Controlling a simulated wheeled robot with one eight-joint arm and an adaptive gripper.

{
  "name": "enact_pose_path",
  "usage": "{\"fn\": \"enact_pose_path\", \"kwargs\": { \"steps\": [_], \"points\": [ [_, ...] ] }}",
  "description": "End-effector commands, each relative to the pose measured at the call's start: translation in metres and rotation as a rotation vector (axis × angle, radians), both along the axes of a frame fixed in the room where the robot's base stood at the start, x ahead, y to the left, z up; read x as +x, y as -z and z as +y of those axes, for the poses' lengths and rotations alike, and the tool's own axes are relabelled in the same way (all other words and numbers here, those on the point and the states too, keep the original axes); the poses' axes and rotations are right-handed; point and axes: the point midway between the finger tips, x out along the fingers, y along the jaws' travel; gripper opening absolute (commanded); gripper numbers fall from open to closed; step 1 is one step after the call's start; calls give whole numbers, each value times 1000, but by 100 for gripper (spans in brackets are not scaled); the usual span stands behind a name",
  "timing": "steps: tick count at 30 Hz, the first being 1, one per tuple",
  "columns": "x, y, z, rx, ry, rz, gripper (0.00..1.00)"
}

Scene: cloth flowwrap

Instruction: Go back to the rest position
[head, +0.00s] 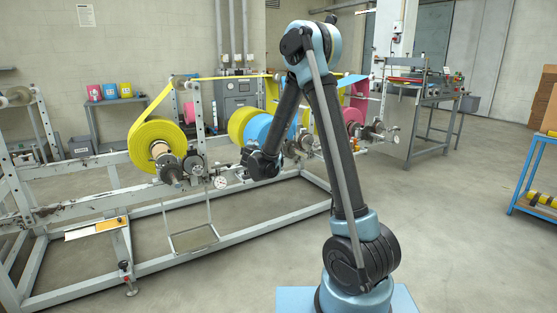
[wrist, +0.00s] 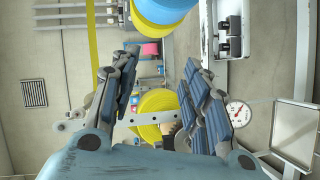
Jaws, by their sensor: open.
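My gripper (wrist: 161,64) is open in the wrist view, its two ridged fingers apart with nothing held between them. In the head view the dark end of my arm (head: 262,164) hangs in front of the blue roll (head: 258,132) on the machine; the fingers are hard to make out there. A large yellow roll (head: 152,148) sits on a spindle to its left. A yellow roll (wrist: 153,101) also shows between and beyond the fingers in the wrist view.
The grey machine frame (head: 90,203) spans the left and middle, with spindles, a dial gauge (head: 220,182) and a wire-framed tray (head: 194,239). A workbench (head: 425,92) stands at the back right and a blue rack (head: 532,205) at the right edge. The floor (head: 440,230) between is clear.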

Motion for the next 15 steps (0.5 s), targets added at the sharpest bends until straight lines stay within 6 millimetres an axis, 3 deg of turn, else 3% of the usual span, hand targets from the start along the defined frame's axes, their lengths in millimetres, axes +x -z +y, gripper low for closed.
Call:
{"fn": "enact_pose_path", "kwargs": {
  "steps": [3, 15],
  "points": [
    [-10, -15, -43, 53, 80, 52, 42],
    [-69, -40, -167, 229, 334, 232, 42]
  ]
}}
